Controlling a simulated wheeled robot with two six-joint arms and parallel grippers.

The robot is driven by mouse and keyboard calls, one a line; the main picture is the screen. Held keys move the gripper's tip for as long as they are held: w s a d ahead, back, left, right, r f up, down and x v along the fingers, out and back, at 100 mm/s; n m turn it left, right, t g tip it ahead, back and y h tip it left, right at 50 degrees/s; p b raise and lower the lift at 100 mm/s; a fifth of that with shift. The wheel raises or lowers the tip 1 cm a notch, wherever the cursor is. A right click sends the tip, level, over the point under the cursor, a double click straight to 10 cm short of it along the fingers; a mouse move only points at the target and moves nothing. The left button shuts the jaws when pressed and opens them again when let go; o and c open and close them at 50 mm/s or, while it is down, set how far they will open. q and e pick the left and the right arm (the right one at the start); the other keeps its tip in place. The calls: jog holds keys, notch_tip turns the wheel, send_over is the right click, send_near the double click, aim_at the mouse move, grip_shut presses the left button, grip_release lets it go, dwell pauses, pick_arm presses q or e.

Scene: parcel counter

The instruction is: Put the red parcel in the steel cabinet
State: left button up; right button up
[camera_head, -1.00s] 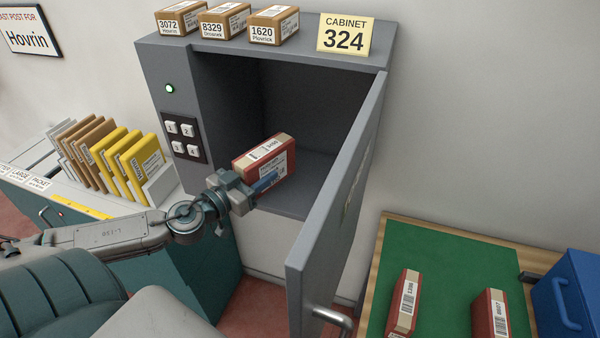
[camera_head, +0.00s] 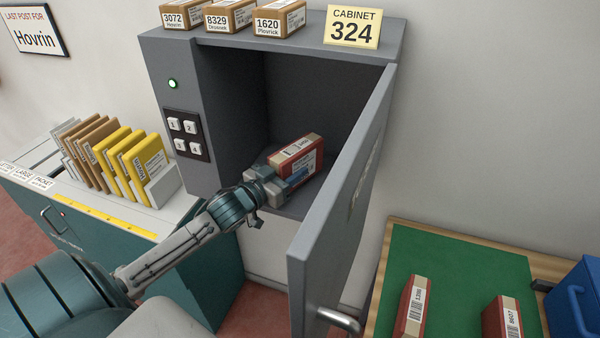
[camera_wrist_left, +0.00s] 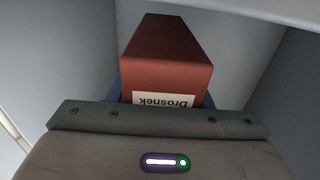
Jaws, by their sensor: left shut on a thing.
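The red parcel (camera_head: 298,157) with a white label is in my left gripper (camera_head: 290,180), inside the opening of the steel cabinet (camera_head: 225,58). My left gripper is shut on it. In the left wrist view the red parcel (camera_wrist_left: 165,60) extends ahead of the gripper, and its label reads "Drosnek". The cabinet door (camera_head: 345,180) stands wide open to the right of the parcel. I cannot tell whether the parcel touches the cabinet floor (camera_head: 298,208). My right gripper does not show.
Two more red parcels, one at left (camera_head: 411,308) and one at right (camera_head: 502,318), stand on a green mat (camera_head: 455,265). A blue box (camera_head: 578,300) is beside them. Several brown boxes (camera_head: 229,15) sit on the cabinet top. Upright envelopes (camera_head: 125,160) fill the left counter.

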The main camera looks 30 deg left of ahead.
pick_arm(q)
jog(key=shift+w+d+f+b, duration=0.15)
jog(key=shift+w+f+b, duration=0.15)
jog(key=shift+w+f, duration=0.45)
jog(key=shift+w+d+f+b, duration=0.15)
jog(key=shift+w+f+b, duration=0.2)
jog(key=shift+w, duration=0.55)
jog(key=shift+w+f, duration=0.2)
jog(key=shift+s, duration=0.1)
jog(key=o, duration=1.2)
